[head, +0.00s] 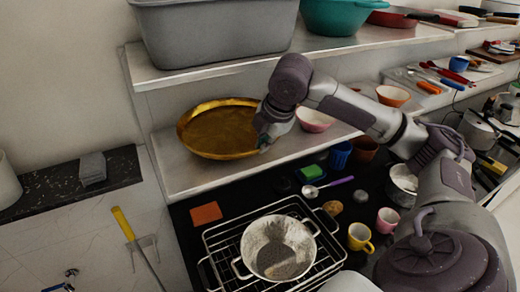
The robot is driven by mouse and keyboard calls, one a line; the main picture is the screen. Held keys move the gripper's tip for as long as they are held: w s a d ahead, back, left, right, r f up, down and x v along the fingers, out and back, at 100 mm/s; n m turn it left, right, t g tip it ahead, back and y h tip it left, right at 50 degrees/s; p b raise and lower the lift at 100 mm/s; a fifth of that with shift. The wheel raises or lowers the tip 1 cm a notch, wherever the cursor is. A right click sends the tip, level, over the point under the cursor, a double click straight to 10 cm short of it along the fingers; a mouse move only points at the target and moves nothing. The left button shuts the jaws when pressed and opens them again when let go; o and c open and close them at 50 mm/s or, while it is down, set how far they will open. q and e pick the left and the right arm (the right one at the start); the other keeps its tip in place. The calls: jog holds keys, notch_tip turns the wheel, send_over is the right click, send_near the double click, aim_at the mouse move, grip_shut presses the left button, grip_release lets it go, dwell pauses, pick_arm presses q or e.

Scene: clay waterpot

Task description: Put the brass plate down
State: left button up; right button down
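The brass plate (218,131) is a wide, round golden dish in the head view, at the left end of the lower wall shelf (178,178). It looks slightly tilted, and I cannot tell whether its underside touches the shelf. My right gripper (265,138) is at the plate's right rim and looks shut on it. The gripper's fingers are small here and partly hidden by the wrist. My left gripper is not in view.
A grey bin (215,35) and a teal bowl (338,17) stand on the shelf above. A pink bowl (314,119) is just right of my gripper. Below are a dish rack (215,239) with a pot (278,248), a ladle (330,185) and cups.

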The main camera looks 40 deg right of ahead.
jog(key=shift+w+a+f, duration=0.3)
jog(key=shift+w+a, duration=0.05)
jog(key=shift+a, duration=0.05)
notch_tip(320, 180, down, 3)
jog(key=shift+s+f+p, duration=0.1)
jog(key=shift+p, duration=0.4)
jog(key=shift+f, duration=0.4)
jog(key=c, duration=1.3)
grip_release()
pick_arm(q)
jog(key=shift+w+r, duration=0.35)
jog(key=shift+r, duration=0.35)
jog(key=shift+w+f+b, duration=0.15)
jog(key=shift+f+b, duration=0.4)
pick_arm(e)
notch_tip(320, 180, up, 11)
send_over(257, 165)
jog(key=s, duration=0.6)
jog(key=shift+a, duration=0.3)
